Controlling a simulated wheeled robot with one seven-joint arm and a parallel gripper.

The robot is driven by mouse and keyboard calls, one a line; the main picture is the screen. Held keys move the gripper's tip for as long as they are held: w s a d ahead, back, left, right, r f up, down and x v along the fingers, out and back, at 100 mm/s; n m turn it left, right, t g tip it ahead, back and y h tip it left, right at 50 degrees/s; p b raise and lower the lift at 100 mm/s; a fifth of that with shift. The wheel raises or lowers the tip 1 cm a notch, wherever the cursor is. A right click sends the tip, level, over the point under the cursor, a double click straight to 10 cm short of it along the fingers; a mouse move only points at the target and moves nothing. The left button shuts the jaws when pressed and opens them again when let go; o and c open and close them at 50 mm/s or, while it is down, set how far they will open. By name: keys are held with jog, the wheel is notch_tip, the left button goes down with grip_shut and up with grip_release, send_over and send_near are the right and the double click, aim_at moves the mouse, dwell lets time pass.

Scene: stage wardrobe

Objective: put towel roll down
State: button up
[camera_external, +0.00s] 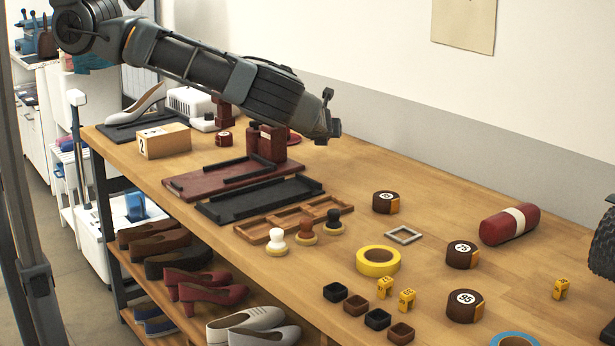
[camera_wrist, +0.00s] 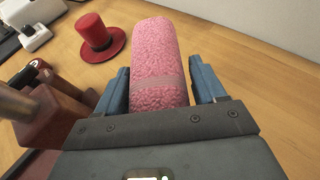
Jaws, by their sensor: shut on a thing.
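The pink fluffy towel roll (camera_wrist: 155,45), with a paler band around it, is in the wrist view between the blue fingers of my gripper (camera_wrist: 158,72). The gripper is shut on it, one finger on each side. The roll extends out past the fingertips over the wooden table (camera_wrist: 225,45). I cannot tell whether its far end touches the table. In the external view my arm reaches over the back left of the table (camera_external: 420,170), and the towel roll and fingers are hidden behind the wrist.
A red hat (camera_wrist: 98,38) stands left of the roll. A dark red wooden block (camera_wrist: 45,118) is close on the gripper's left. Trays (camera_external: 265,200), stamps, tape rolls and a maroon roll (camera_external: 497,230) occupy the nearer table. Bare wood shows right of the roll, before the wall.

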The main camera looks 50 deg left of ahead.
send_over(319, 159)
notch_tip(319, 159, down, 4)
jog(key=shift+r, duration=0.25)
jog(key=shift+f, duration=2)
jog(key=shift+f, duration=0.2)
jog(key=o, duration=1)
jog(key=shift+r, duration=0.1)
jog(key=shift+r+p, duration=0.2)
jog(key=shift+p, duration=0.1)
jog(key=v, duration=1.1)
jog(key=shift+s+d+b, duration=0.3)
jog(key=shift+s, duration=0.05)
